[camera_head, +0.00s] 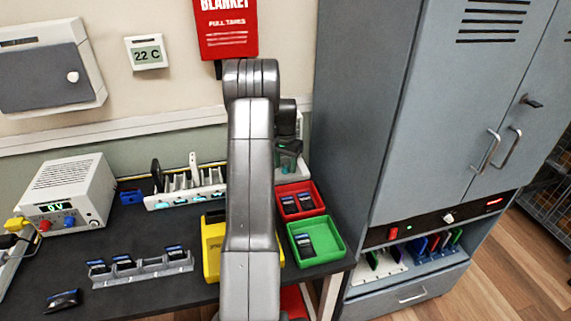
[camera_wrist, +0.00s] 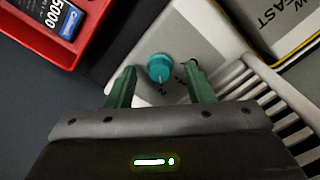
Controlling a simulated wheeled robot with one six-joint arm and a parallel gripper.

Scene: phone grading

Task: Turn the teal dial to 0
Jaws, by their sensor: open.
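The teal dial (camera_wrist: 160,67) is a round knob on a pale device panel (camera_wrist: 195,30) in the wrist view. Small dark marks lie on the panel around it, too small to read with certainty. My gripper (camera_wrist: 162,72) has two green fingers, spread apart, one on each side of the dial. A gap shows between the dial and each fingertip, most clearly on the right. In the head view my gripper (camera_head: 288,150) is at the back of the bench, partly behind my arm, and the dial is hidden.
A red bin (camera_head: 315,208) and a green bin (camera_head: 332,249) hold dark phones or batteries. A yellow bin (camera_head: 211,262) is partly behind my arm. A rack (camera_head: 170,203), a grey holder (camera_head: 150,274) and a white power unit (camera_head: 72,192) stand left. A grey cabinet (camera_head: 350,130) stands close right.

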